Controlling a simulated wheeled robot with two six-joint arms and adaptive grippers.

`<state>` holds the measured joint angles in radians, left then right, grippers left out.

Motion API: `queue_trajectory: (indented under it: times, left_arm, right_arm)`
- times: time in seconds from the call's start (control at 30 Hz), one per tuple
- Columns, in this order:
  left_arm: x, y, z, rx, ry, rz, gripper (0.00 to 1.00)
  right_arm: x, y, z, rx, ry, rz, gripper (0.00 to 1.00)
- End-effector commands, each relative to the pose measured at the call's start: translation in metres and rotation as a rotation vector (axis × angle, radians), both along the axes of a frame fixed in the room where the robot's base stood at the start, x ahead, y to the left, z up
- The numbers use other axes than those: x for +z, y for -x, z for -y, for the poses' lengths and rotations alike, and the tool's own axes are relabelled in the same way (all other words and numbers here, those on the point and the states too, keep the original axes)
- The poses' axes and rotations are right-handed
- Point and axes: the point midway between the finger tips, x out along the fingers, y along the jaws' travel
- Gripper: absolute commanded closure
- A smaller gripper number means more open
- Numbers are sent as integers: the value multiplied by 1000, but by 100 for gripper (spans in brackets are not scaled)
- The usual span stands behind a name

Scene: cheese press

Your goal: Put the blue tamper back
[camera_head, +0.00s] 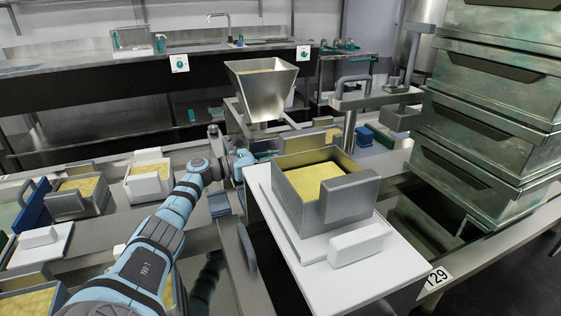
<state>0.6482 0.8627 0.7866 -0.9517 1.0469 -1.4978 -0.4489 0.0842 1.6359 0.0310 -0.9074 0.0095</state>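A dark blue block with a grey upright handle (34,207), which looks like a tamper, stands at the far left beside a mould of yellow curd. Another blue piece (364,136) sits on the rear bench, right of centre, beside the grey press. A smaller blue-grey block (219,204) lies just below my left wrist. My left arm reaches from the bottom left to the centre. My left gripper (244,163) is at the hopper's foot, left of the large curd mould; its fingers are too small and covered to read. My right gripper is out of view.
A large metal mould with yellow curd (290,199) stands on a white board (300,285), with a loose white block (357,245). A steel hopper (262,95) stands behind. Stacked metal bins (480,120) block the right. Smaller curd moulds (148,184) line the left.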

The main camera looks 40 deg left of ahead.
Motion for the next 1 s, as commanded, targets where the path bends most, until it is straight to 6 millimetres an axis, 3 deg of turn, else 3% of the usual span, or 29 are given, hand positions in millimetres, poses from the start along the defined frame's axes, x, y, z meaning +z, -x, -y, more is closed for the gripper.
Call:
queue_trajectory:
  times: [0.37, 0.4, 0.5, 0.83, 0.9, 1.0]
  left_arm:
    - [-1, 0, 0, 1, -1, 0, 100]
    - [-1, 0, 0, 1, 0, -1, 75]
    - [-1, 0, 0, 1, 0, -1, 61]
    - [1, 0, 0, 1, 0, -1, 61]
    - [3, 0, 0, 1, 0, -1, 61]
    - [2, 17, -10, 2, -5, -5, 61]
  right_arm:
    - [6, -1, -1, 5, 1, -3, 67]
    - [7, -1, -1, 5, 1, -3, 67]
    - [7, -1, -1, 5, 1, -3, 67]
    - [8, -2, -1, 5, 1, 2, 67]
    - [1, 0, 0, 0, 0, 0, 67]
    - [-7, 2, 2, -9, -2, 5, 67]
